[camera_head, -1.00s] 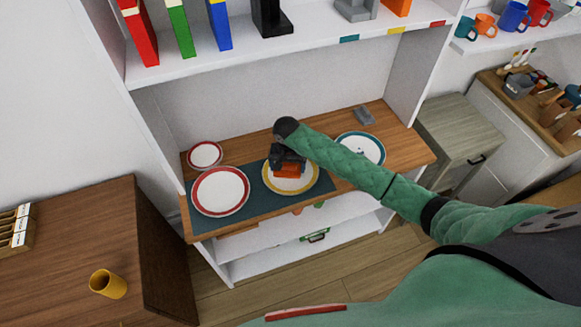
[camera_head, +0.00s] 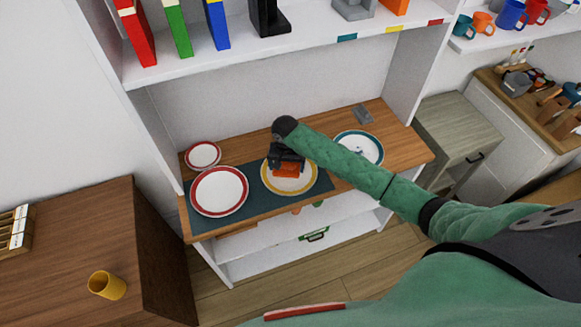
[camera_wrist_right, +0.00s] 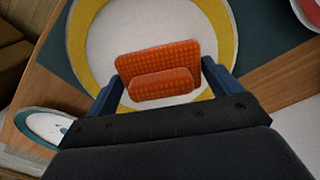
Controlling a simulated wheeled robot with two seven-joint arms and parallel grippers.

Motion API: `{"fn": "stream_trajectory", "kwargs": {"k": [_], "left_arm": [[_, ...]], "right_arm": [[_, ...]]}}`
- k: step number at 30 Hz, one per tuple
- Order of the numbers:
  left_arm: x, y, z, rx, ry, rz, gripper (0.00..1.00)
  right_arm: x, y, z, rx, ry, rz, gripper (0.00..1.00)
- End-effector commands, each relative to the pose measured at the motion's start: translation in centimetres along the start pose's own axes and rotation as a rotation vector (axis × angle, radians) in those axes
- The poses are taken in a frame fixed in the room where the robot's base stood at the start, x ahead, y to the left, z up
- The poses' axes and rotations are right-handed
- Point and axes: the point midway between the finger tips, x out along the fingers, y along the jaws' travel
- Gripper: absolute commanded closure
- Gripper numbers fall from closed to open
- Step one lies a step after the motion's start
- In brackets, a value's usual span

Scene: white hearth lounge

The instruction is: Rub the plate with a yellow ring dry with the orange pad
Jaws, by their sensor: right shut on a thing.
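The plate with a yellow ring (camera_head: 306,184) lies on a dark teal mat (camera_head: 255,202) on the wooden shelf; it fills much of the right wrist view (camera_wrist_right: 222,30). My right gripper (camera_head: 287,166) is over this plate, shut on the orange pad (camera_head: 286,170). In the right wrist view the orange pad (camera_wrist_right: 160,68) sits between the two blue fingers, over the near part of the plate. Whether it touches the plate is hard to tell. My left gripper is not in view.
A large red-rimmed plate (camera_head: 219,191) lies left on the mat, with a small red-rimmed plate (camera_head: 203,155) behind it. A teal-rimmed plate (camera_head: 369,146) lies right, behind my right arm. A grey object (camera_head: 362,115) lies at the back. An upper shelf (camera_head: 300,45) overhangs.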

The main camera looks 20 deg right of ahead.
Motion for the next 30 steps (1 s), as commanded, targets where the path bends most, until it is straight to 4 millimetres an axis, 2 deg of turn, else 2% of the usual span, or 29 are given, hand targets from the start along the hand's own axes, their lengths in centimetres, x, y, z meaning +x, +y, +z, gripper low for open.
{"fn": "stream_trajectory", "kwargs": {"k": [5,20,30], "left_arm": [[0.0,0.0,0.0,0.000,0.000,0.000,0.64],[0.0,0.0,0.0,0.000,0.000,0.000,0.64],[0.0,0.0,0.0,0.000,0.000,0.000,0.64]], "right_arm": [[0.0,-0.2,-0.1,0.000,-0.001,0.000,0.31],[0.3,2.3,0.8,0.000,-0.001,0.000,0.31],[0.3,0.8,0.3,0.001,-0.002,0.000,0.31]]}}
